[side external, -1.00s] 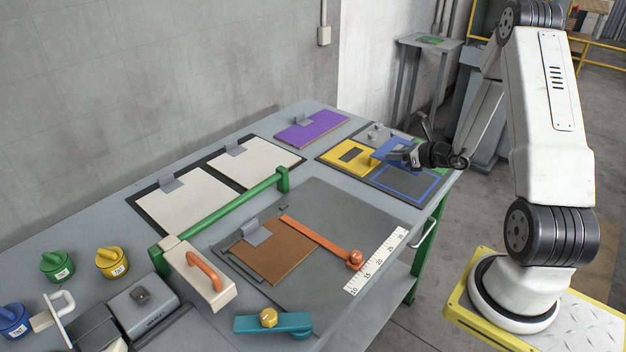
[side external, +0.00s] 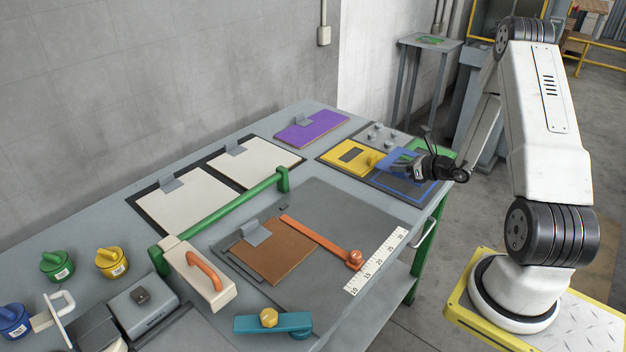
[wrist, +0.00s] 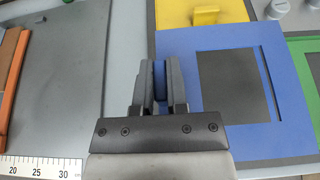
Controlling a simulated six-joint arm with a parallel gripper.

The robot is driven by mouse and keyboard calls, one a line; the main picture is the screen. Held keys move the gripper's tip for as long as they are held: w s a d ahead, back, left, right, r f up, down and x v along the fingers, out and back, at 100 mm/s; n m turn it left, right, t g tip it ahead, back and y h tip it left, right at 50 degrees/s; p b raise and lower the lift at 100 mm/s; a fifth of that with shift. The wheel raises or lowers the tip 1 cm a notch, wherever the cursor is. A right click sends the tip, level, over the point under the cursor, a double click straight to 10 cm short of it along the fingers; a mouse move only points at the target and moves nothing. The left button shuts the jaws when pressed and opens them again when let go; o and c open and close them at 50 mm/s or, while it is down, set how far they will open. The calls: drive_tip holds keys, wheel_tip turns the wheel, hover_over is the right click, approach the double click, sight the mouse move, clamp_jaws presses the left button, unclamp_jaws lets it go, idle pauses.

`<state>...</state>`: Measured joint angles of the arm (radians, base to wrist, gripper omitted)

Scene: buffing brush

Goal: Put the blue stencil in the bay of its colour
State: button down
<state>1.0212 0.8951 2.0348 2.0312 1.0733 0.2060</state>
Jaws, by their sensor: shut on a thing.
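My gripper (side external: 412,168) is shut on the blue stencil (side external: 394,158), gripping it near one edge. In the wrist view, the jaws (wrist: 160,80) close on an upright blue tab, and the flat blue stencil (wrist: 190,60) with its dark window extends to the right of them. The stencil covers part of the bay. I cannot tell whether it touches the surface.
A yellow stencil (side external: 345,153) lies beside the blue bay, its tab (wrist: 206,16) close to the blue stencil. A green area (side external: 446,153) is on the other side. Grey knobs (side external: 376,135) stand behind. The ruler (side external: 375,262) and grey mat lie nearer the front.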

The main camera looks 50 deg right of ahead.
sight(411, 181)
drive_tip(key=shift+f, duration=1.9)
drive_tip(key=shift+f, duration=0.55)
drive_tip(key=c, duration=0.6)
unclamp_jaws()
drive_tip(key=shift+v, duration=1.25)
drive_tip(key=shift+s+r, duration=0.2)
drive_tip(key=shift+s, duration=0.1)
drive_tip(key=shift+r, duration=3.3)
